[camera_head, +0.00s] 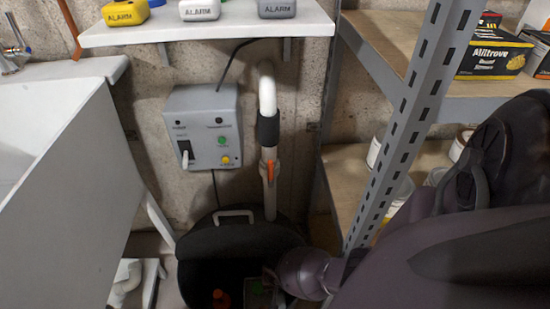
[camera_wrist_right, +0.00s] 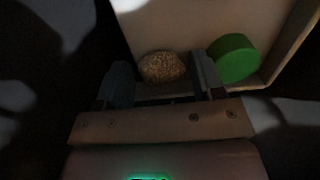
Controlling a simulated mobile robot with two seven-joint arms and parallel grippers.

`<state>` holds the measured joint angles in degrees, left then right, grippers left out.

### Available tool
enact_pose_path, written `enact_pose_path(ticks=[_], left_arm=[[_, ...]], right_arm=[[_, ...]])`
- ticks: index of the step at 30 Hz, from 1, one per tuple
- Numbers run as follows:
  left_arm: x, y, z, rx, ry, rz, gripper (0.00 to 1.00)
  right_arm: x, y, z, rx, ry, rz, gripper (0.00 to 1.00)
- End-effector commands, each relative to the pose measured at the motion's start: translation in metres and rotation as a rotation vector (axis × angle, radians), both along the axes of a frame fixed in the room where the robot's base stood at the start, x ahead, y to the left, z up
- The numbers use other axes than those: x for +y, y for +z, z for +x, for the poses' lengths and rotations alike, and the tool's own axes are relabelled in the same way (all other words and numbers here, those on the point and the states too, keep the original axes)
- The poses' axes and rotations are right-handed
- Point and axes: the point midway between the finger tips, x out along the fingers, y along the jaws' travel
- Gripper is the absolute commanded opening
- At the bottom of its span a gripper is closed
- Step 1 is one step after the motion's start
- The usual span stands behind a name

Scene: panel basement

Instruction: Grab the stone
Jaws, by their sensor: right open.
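The stone (camera_wrist_right: 163,67), rough, rounded and tan-brown, shows in the right wrist view inside a pale box-like container (camera_wrist_right: 196,22). My right gripper (camera_wrist_right: 162,78) is open, with one dark finger on each side of the stone's near part. I cannot tell whether the fingers touch it. In the head view my right arm reaches down into a dark round bin (camera_head: 235,236) on the floor. The stone cannot be made out there. My left gripper is out of view.
A green round object (camera_wrist_right: 233,58) lies just right of the right finger. An orange object (camera_head: 220,299) is inside the bin. A white pipe (camera_head: 268,95) rises behind the bin. A metal shelf post (camera_head: 410,130) stands close to my right arm.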

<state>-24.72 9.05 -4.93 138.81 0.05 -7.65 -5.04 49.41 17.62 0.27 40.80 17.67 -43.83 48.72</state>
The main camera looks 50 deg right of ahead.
Motion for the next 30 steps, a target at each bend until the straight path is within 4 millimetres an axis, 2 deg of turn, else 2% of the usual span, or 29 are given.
enact_pose_path(ticks=[5, 12, 23, 26, 30], left_arm=[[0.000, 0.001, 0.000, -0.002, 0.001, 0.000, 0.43], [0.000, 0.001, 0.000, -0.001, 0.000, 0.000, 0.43], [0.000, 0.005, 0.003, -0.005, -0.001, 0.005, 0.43], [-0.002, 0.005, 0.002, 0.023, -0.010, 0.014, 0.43], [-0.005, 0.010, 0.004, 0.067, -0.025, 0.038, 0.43]], right_arm=[[0.000, 0.001, 0.001, -0.003, 0.000, 0.000, 0.60], [0.000, 0.001, 0.001, -0.001, 0.000, 0.000, 0.25], [-0.001, 0.008, 0.003, -0.005, 0.000, 0.000, 0.24], [-0.002, 0.019, 0.007, -0.009, 0.001, 0.000, 0.24], [-0.005, 0.043, 0.013, -0.018, 0.001, 0.001, 0.24]])
